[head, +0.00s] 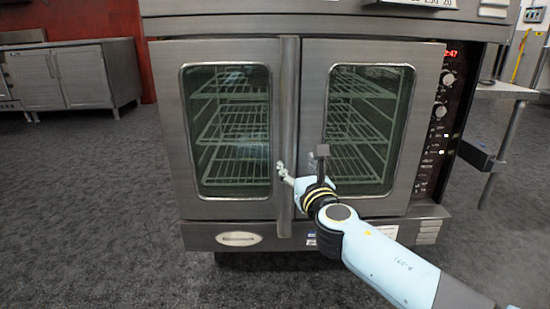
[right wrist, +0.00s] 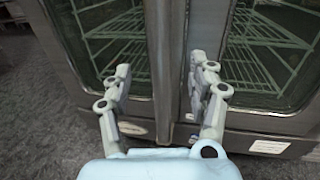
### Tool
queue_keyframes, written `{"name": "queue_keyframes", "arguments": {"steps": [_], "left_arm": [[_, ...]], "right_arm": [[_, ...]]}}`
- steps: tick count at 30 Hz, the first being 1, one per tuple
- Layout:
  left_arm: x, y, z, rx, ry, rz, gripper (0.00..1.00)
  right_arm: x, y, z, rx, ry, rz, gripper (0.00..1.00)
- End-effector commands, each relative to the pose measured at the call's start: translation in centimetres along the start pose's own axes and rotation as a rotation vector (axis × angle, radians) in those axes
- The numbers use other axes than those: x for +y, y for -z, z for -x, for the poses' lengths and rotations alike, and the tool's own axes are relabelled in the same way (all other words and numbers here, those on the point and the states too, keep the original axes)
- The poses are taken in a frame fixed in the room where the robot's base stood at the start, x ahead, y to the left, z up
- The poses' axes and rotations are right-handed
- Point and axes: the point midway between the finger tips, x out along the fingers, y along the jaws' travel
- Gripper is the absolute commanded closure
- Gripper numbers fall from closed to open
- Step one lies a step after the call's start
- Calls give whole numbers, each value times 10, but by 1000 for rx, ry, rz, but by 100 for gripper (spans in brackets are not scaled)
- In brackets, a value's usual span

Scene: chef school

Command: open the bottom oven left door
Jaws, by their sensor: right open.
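The oven's left door (head: 170,130) has a window with wire racks behind it and looks shut. A long vertical metal handle (head: 288,110) runs down its inner edge, beside the right door (head: 314,90). My right gripper (head: 281,168) is open at the lower part of this handle. In the right wrist view, the spread fingers of the right gripper (right wrist: 160,72) have the handle (right wrist: 163,50) between them in the picture. I cannot tell whether either finger touches it. My left gripper is not in view.
A control panel with knobs (head: 440,110) is at the oven's right side. A metal table (head: 505,90) stands farther right. Steel cabinets (head: 80,75) stand at the back left. The carpet (head: 90,200) in front and to the left of the oven is clear.

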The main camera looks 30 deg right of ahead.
Motion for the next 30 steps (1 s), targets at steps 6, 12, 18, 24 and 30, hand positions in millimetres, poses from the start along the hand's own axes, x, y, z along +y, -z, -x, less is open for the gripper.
{"name": "queue_keyframes", "arguments": {"steps": [6, 12, 18, 24, 30], "left_arm": [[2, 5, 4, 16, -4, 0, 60], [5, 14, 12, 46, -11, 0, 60], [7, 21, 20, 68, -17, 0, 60], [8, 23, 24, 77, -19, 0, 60], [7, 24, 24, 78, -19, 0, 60]], "right_arm": [[0, 0, -33, -2, 0, -1, 41], [0, 2, -73, 0, 1, -1, 41], [0, 2, -99, 2, 1, -2, 41], [0, 0, -106, 1, 0, -2, 41], [0, 0, -106, 1, 0, -2, 44]]}}
